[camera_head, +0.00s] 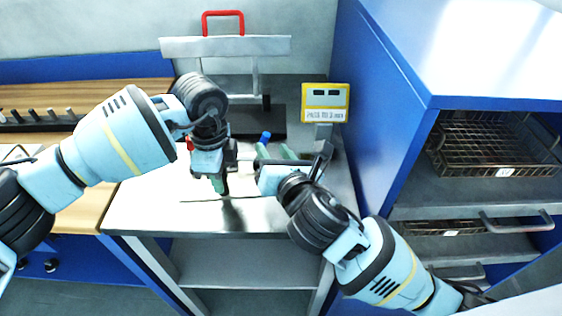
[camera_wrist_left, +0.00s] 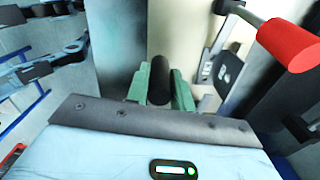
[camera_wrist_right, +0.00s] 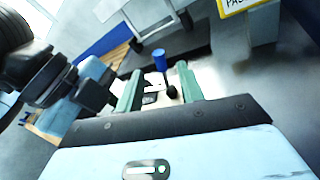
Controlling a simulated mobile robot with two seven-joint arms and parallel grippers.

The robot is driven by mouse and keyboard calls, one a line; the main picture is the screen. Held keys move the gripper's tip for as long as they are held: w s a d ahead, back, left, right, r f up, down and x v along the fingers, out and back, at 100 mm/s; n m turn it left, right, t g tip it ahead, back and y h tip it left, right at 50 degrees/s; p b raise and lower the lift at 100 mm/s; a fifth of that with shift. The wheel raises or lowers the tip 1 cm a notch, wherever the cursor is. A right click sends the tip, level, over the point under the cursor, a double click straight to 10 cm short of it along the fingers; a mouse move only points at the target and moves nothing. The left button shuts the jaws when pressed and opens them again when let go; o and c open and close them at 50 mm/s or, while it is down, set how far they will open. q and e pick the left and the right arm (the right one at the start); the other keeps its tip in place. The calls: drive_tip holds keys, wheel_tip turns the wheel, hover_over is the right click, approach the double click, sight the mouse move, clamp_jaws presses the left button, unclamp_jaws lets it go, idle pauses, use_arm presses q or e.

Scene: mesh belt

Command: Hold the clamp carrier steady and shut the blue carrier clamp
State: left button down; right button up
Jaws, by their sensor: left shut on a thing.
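The blue carrier clamp's handle (camera_head: 265,137) shows as a blue knob just beyond my right gripper; it also shows in the right wrist view (camera_wrist_right: 160,60), ahead of the fingers. My right gripper (camera_head: 262,155) is open, with its green fingers apart in the right wrist view (camera_wrist_right: 160,85) and nothing gripped between them. My left gripper (camera_head: 220,187) is shut on a dark round grip, seemingly part of the clamp carrier (camera_wrist_left: 160,80), above the steel table. A red knob (camera_wrist_left: 290,45) sits to its right in the left wrist view. My grippers hide most of the carrier.
A yellow-framed sign (camera_head: 325,102) stands at the back right of the steel table (camera_head: 150,210). A blue cabinet with wire baskets (camera_head: 490,145) stands at the right. A wooden bench (camera_head: 80,92) lies left.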

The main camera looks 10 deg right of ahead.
drive_tip(key=shift+v, duration=1.9)
